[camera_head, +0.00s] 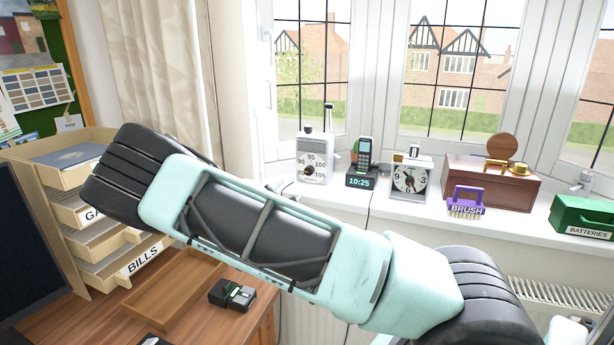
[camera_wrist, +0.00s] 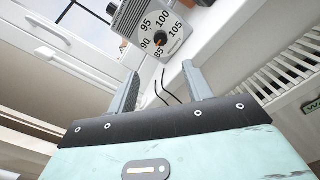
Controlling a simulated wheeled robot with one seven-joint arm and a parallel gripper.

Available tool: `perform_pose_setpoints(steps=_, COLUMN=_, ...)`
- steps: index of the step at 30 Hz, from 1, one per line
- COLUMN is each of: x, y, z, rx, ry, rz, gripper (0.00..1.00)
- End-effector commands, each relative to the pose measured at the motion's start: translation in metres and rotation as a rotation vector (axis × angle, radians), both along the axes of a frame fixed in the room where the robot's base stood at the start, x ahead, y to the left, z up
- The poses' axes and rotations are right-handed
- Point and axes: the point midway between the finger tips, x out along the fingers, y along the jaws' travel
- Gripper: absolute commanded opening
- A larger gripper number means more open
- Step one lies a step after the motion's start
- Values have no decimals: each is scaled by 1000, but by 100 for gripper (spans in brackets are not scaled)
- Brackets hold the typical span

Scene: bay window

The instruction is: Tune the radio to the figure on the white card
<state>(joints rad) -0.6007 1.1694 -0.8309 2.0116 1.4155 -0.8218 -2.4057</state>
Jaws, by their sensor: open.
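The radio (camera_head: 314,165) is a pale box with a black dial knob and an upright aerial, standing on the window sill. In the wrist view the radio (camera_wrist: 135,17) is tilted at the top, with its knob (camera_wrist: 160,38) and figures from 85 to 105 around it. I cannot make out exactly where the knob points. My gripper (camera_wrist: 161,70) is open and empty, its fingers below the radio in the picture and apart from the knob. In the head view my arm hides the gripper. I cannot surely pick out the white card or read a figure on it.
Letter trays (camera_head: 100,243) and a black device (camera_head: 231,294) are on the desk.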

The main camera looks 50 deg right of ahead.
Motion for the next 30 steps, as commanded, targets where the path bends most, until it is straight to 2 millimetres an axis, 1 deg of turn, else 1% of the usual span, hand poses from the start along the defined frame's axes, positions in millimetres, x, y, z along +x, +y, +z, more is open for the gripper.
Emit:
perform_pose_setpoints(steps=1, x=2, y=-9, z=1, rx=0, ry=0, rz=-4, gripper=50)
perform_pose_setpoints(steps=18, x=46, y=-116, z=1, rx=5, ry=0, rz=-2, gripper=50)
perform_pose_setpoints(steps=21, x=52, y=-130, z=1, rx=6, ry=0, rz=-2, gripper=50)
perform_pose_setpoints(steps=24, x=57, y=-140, z=0, rx=6, ry=0, rz=0, gripper=50)
perform_pose_setpoints(steps=30, x=61, y=-149, z=-1, rx=7, ry=1, rz=0, gripper=50)
